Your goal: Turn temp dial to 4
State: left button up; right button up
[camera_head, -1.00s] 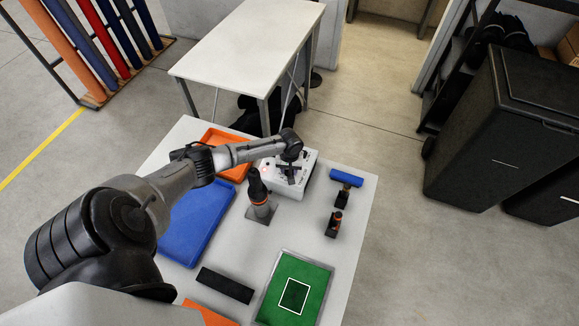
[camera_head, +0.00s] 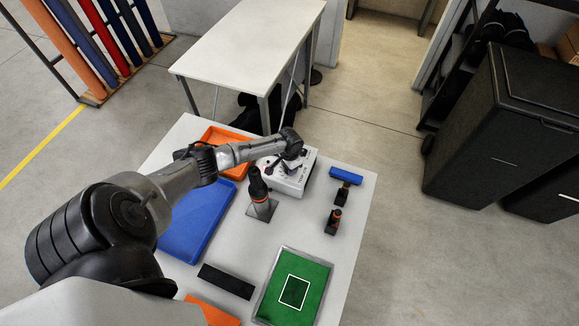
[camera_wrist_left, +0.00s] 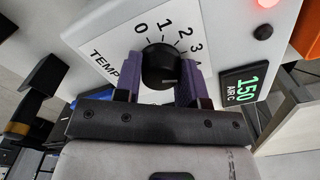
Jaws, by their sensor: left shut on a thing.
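The temp dial (camera_wrist_left: 160,67) is a round black knob on a white panel (camera_wrist_left: 100,45) marked TEMP, with the numbers 0 to 4 printed in an arc around it. My left gripper (camera_wrist_left: 161,77) has its purple fingers on both sides of the dial and is shut on it. I cannot clearly tell which number the dial points to. In the head view the white control box (camera_head: 296,181) stands at the back of the table, with my left gripper (camera_head: 281,161) over its top. The dial is hidden there. My right gripper is not in view.
A black-topped tool (camera_head: 259,190) stands close in front of the box.

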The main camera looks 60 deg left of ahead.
pick_arm(q)
jog(key=shift+m, duration=0.6)
jog(key=o, duration=0.9)
jog(key=shift+r, duration=0.3)
notch_tip(320, 180, up, 13)
jog(key=shift+r+b, duration=0.1)
jog(key=shift+b, duration=0.3)
